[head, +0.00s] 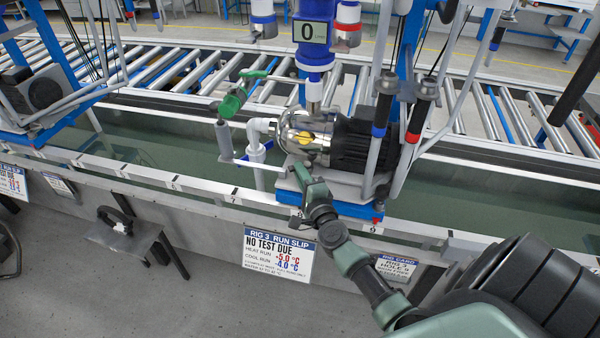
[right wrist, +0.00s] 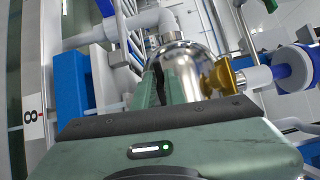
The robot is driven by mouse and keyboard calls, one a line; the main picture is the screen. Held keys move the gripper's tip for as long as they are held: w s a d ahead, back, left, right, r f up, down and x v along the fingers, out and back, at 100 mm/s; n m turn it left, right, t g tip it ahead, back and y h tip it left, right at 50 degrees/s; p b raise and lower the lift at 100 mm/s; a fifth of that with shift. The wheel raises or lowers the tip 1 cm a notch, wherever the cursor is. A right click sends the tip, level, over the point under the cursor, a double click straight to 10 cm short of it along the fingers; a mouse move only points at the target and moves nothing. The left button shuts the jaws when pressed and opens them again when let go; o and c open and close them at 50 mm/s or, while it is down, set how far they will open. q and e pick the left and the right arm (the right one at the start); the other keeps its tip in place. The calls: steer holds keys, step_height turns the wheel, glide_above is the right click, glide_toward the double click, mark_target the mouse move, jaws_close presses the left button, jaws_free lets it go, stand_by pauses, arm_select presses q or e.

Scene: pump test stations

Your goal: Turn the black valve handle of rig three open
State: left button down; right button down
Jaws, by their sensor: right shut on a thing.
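Rig three's pump, with a shiny steel head (head: 305,135) and a black ribbed motor (head: 365,145), stands on a blue base at the tank edge. My right gripper (head: 298,170) reaches up to the front of the steel head, low on its left side. In the right wrist view its green fingers (right wrist: 160,88) are shut on a narrow dark piece (right wrist: 157,72), which looks like the black valve handle, beside the steel head (right wrist: 185,65). Most of the handle is hidden by the fingers, so its angle cannot be told. My left gripper is not in view.
A green-handled valve (head: 233,100) sits left of the pump. A blue column with a display reading 0 (head: 308,32) rises above. The Rig 3 run slip (head: 278,255) reads NO TEST DUE. A roller conveyor (head: 180,72) runs behind.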

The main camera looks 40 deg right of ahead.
steer(key=shift+w+r, duration=0.1)
steer(key=shift+r, duration=0.1)
steer(key=c, duration=1.6)
jaws_free()
steer(key=shift+o, duration=0.7)
steer(key=shift+f, duration=0.15)
steer(key=v, duration=0.7)
steer(key=shift+s, duration=0.35)
steer(key=shift+a, duration=0.1)
